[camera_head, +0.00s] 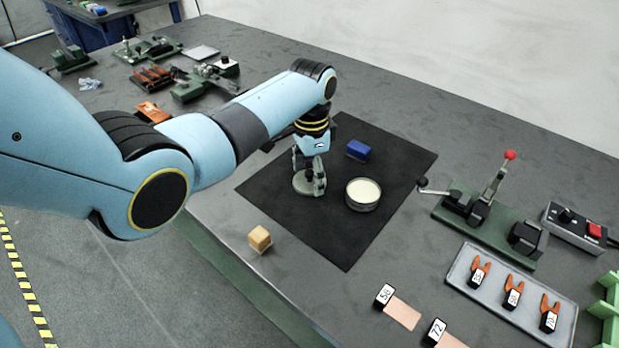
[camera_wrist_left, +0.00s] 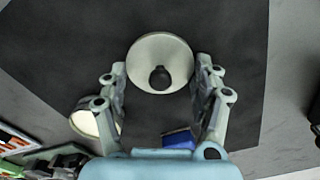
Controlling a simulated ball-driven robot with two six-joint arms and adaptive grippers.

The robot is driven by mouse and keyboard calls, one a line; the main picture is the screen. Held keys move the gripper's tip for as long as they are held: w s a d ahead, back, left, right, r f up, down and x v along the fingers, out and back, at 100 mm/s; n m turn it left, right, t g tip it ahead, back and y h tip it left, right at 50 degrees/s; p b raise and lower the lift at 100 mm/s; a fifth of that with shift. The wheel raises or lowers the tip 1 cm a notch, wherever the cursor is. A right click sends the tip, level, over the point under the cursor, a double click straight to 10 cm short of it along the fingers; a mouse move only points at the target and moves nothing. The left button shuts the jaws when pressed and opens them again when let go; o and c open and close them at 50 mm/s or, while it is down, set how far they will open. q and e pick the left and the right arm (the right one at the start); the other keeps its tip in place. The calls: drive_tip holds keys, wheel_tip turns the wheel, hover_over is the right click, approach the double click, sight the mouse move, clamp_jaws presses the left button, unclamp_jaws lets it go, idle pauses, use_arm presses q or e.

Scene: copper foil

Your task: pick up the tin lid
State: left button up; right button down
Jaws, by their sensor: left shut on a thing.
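The tin lid (camera_head: 303,184) is a pale grey disc over the black mat. In the left wrist view the lid (camera_wrist_left: 160,48) is round with a dark spot near its middle. My left gripper (camera_head: 309,180) points down over it; in the wrist view the fingers of the gripper (camera_wrist_left: 160,72) lie at the lid's two sides, shut on it. Whether the lid touches the mat is hard to tell. A round tin (camera_head: 362,194) with cream contents stands right of the gripper and also shows in the wrist view (camera_wrist_left: 92,122). My right gripper is not in view.
The black mat (camera_head: 350,245) lies on the grey table. A blue block (camera_head: 357,150) sits behind the tin, and a wooden cube (camera_head: 260,238) near the front edge. A lever press (camera_head: 485,215) and a tray (camera_head: 470,286) of orange-handled pieces stand at the right.

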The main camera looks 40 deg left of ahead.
sight(312, 172)
use_arm(q)
wheel_tip(312, 172, up, 4)
drive_tip(key=shift+d+r, duration=0.1)
drive_tip(key=shift+r, duration=0.05)
drive_tip(key=shift+n, duration=0.3)
drive_tip(key=d+r, duration=0.1)
drive_tip(key=d, duration=0.3)
drive_tip(key=w+d+r, duration=0.1)
drive_tip(key=d+r, duration=0.1)
drive_tip(key=d, duration=0.2)
drive_tip(key=w+d+r, duration=0.1)
drive_tip(key=d, duration=0.3)
drive_tip(key=shift+r, duration=0.3)
drive_tip(key=p, duration=0.7)
drive_tip(key=shift+w+a+r+p, duration=0.15)
drive_tip(key=shift+w+a+p, duration=0.05)
drive_tip(key=shift+p, duration=0.1)
wheel_tip(312, 172, down, 3)
drive_tip(key=b, duration=0.4)
drive_tip(key=shift+w+f, duration=0.1)
drive_tip(key=shift+f, duration=0.1)
drive_tip(key=shift+a+f+b, duration=0.1)
drive_tip(key=shift+f+b, duration=0.7)
drive_tip(key=shift+f, duration=0.3)
